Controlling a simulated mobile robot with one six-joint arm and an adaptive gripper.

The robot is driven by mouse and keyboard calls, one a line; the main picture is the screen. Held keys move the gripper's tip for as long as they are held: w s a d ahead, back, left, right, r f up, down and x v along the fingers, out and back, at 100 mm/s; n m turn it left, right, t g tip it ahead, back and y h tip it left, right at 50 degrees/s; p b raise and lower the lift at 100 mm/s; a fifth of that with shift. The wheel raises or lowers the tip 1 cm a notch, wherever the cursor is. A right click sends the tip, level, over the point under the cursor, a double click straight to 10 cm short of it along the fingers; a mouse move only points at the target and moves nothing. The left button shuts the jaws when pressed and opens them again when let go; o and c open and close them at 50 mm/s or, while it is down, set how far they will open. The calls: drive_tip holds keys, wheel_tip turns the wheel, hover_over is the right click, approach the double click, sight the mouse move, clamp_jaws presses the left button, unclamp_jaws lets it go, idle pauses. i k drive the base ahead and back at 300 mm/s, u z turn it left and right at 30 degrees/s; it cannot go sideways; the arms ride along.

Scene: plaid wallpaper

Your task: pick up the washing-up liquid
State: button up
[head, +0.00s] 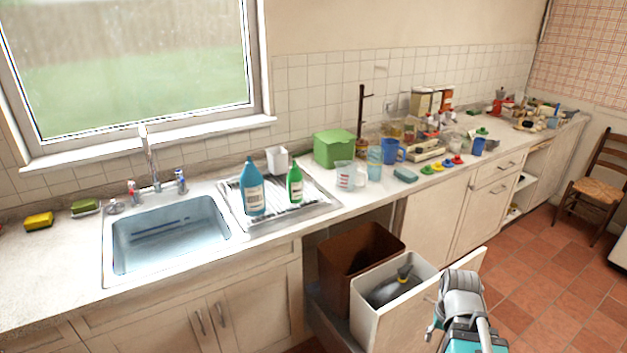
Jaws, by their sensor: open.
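Two bottles stand upright on the metal drainer (313,206) beside the sink. One is a large blue bottle (253,190) with a pale label. The other is a smaller green bottle (295,184) with a label, just to its right. The labels are too small to read, so I cannot tell which is the washing-up liquid. My gripper (436,318) is at the bottom right, beside the pulled-out white bin and well away from both bottles. It is open and holds nothing that I can see. Its fingers show only in part.
The sink (172,236) lies left of the drainer. A white cup (277,160) and a green box (333,148) stand behind the bottles; a clear jug (345,175) is to the right. A brown bin (355,250) and a white bin (385,320) stick out below the counter.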

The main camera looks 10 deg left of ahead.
sight(295, 176)
drive_tip(key=u, duration=0.15)
drive_tip(key=i, duration=1.05)
drive_tip(key=u, duration=0.6)
